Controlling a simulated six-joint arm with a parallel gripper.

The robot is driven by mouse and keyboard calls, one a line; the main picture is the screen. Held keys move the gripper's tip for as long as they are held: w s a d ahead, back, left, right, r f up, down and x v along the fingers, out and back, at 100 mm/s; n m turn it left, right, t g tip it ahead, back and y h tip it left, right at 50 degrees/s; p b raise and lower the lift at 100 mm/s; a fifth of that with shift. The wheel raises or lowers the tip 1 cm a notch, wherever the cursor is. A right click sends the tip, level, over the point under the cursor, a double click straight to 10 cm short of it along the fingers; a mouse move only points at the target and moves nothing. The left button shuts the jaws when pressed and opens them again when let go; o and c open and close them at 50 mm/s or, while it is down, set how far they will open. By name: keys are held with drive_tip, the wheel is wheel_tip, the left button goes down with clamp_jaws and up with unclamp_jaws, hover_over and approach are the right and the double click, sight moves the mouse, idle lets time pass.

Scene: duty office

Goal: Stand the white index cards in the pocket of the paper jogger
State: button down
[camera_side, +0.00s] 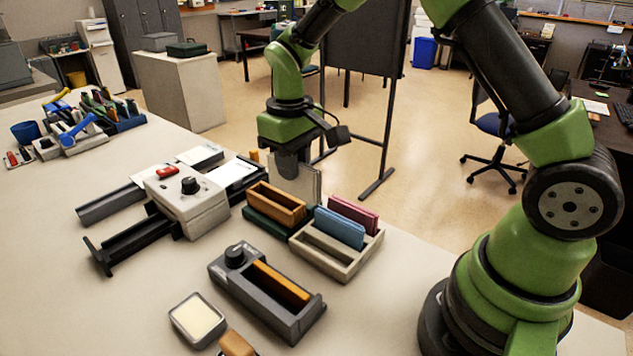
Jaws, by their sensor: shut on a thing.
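My gripper (289,172) points down behind the wooden box and is shut on a pale, upright slab, which looks like the white index cards (308,184). The gripper hides part of the cards' left side. Their lower edge is partly behind other things, so I cannot tell if it touches the table. A dark grey unit with a black knob and a long pocket, probably the paper jogger (227,280), lies nearer the camera, left of and below the gripper. An orange-brown strip shows inside its pocket.
A beige tray (335,268) holds blue cards (340,228) and dark pink cards (354,214). An orange-brown box (276,203) stands beside it. A white machine with a knob (190,205) and dark rails is at left. A pale pad (198,318) lies in front. The left foreground table is clear.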

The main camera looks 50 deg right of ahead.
sight(273, 181)
drive_tip(key=w+d, duration=0.2)
drive_tip(key=w, duration=0.5)
drive_tip(key=shift+w+a+f, duration=0.1)
drive_tip(key=shift+f, duration=3.7)
drive_tip(key=c, duration=1)
unclamp_jaws()
drive_tip(key=shift+r, duration=4.5)
